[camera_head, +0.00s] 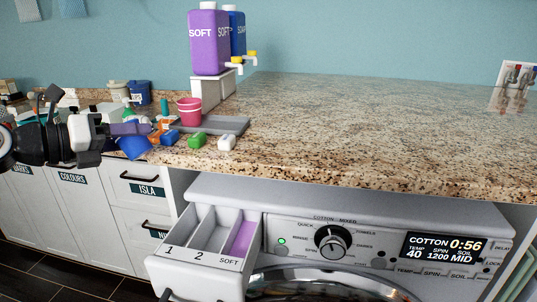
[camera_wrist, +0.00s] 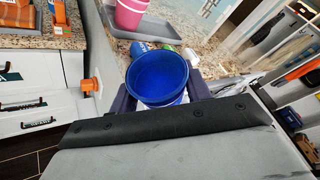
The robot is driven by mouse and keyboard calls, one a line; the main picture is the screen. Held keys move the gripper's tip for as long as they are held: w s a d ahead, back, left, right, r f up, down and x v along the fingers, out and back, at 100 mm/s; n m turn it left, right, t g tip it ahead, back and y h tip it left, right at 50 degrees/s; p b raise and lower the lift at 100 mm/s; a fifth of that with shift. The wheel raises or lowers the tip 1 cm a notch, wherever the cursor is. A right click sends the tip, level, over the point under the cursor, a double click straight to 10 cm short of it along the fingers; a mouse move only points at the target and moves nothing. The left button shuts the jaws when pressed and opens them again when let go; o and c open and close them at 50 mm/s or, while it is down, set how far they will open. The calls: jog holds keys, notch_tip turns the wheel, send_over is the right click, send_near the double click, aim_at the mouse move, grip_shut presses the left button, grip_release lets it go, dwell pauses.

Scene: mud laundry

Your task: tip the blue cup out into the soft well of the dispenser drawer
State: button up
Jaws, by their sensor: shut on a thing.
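My gripper (camera_head: 140,129) is at the left, over the counter's front edge, shut on the blue cup (camera_head: 133,148). In the wrist view the blue cup (camera_wrist: 158,76) sits between the dark blue fingers with its open mouth showing; I cannot tell what is inside it. In the head view the cup is partly hidden by the gripper. The dispenser drawer (camera_head: 196,264) is pulled out of the washing machine, lower right of the gripper. Its wells are marked 1, 2 and SOFT. The soft well (camera_head: 239,238), on the right, shows purple. The cup is apart from the drawer.
Green (camera_head: 197,140) and white (camera_head: 226,143) small items lie at the counter edge. A purple SOFT bottle (camera_head: 208,45) with a tap stands behind. The counter's right side (camera_head: 380,130) is clear.

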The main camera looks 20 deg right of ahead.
jog(key=s+d+r+m+g+b, duration=0.3)
jog(key=s+d+r+m+g, duration=0.2)
jog(key=s+d+m, duration=0.5)
jog(key=s+d+f+m+y+b, duration=0.1)
jog(key=s+d+f, duration=0.2)
jog(key=s+d, duration=0.4)
jog(key=d, duration=0.3)
jog(key=shift+s+d+m, duration=0.15)
jog(key=shift+d+m, duration=0.15)
jog(key=shift+d, duration=0.1)
